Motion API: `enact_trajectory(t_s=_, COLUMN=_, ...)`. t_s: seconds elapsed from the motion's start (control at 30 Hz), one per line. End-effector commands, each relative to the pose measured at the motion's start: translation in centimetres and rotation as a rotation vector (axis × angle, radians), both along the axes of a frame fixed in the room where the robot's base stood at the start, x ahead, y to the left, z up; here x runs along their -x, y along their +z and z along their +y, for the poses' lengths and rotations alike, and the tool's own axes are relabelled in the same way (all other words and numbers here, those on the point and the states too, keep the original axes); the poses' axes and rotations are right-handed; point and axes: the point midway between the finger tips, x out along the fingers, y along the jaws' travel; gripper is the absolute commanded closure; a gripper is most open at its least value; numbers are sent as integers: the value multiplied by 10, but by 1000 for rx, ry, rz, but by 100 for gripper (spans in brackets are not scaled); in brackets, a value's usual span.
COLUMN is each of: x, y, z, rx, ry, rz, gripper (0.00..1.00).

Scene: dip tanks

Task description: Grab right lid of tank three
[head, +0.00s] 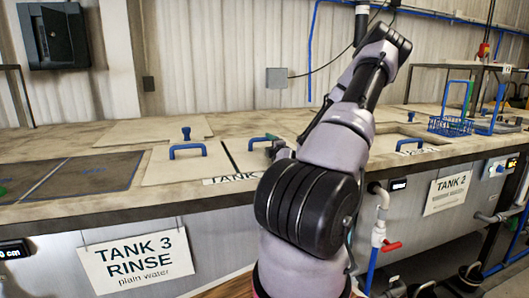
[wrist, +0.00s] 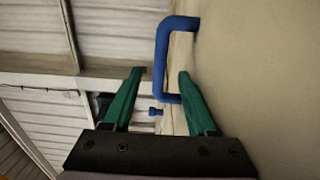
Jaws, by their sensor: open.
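The right lid of tank three (head: 244,158) is a pale flat panel with a blue bar handle (head: 264,139), lying on the counter and partly hidden by my arm. My gripper (head: 277,149) is just right of this handle, mostly hidden behind my arm. In the wrist view my gripper (wrist: 161,72) is open, with two green fingers apart. A blue handle (wrist: 161,55) on a pale surface (wrist: 260,70) shows ahead, its lower part lying between the fingertips in the picture. Whether the fingers touch it I cannot tell. Nothing is held.
A left lid (head: 165,172) with its own blue handle (head: 188,149) lies alongside, with a blue knob (head: 186,132) behind it. A "TANK 3 RINSE" sign (head: 138,262) hangs in front. A blue basket (head: 450,126) stands at right, beyond another blue handle (head: 409,144).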

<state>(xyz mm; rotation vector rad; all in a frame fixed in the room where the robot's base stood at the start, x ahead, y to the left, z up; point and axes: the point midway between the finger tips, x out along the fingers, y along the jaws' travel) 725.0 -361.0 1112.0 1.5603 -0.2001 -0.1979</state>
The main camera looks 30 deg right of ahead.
Motion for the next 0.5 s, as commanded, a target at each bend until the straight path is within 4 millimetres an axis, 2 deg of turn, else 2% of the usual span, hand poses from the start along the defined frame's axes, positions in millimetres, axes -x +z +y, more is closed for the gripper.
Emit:
enact_trajectory(t_s=0.17, x=-11, y=0, z=-3, rx=-2, ry=0, rz=0, gripper=42)
enact_trajectory(t_s=0.5, x=-54, y=0, z=-14, rx=-2, ry=0, rz=-1, gripper=42)
